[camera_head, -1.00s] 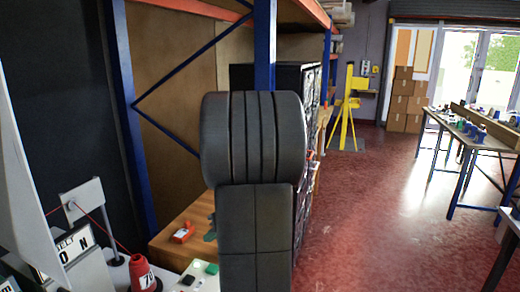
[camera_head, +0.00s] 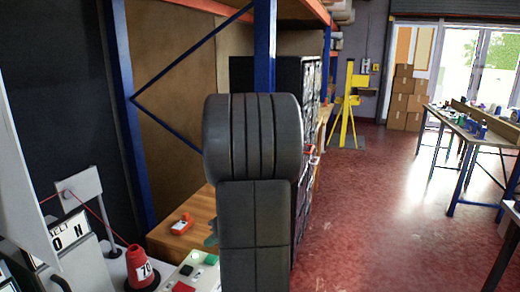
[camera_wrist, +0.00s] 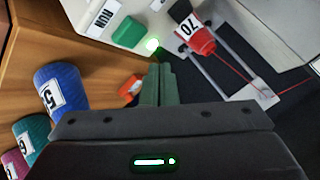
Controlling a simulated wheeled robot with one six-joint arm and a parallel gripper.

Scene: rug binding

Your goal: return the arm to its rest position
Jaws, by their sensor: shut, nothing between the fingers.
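My arm (camera_head: 254,205) stands dark grey and folded in the middle of the head view, covering part of the bench behind it. My gripper (camera_wrist: 160,70) shows in the wrist view, with its two grey-green fingers together and nothing between them. In the head view only a small green-grey bit of it shows at the arm's left edge; the rest is hidden. The fingers point toward a white control box (camera_wrist: 125,18) marked RUN, with a lit green lamp beside their tips. I cannot tell the exact gap to the box.
A red spool (camera_head: 139,268) marked 70 stands left of the arm, with a red thread running from it. An orange-red object (camera_head: 181,224) lies on the wooden bench (camera_head: 192,207). Blue (camera_wrist: 62,88) and teal (camera_wrist: 32,135) spools sit close by. The red floor (camera_head: 375,215) at right is open.

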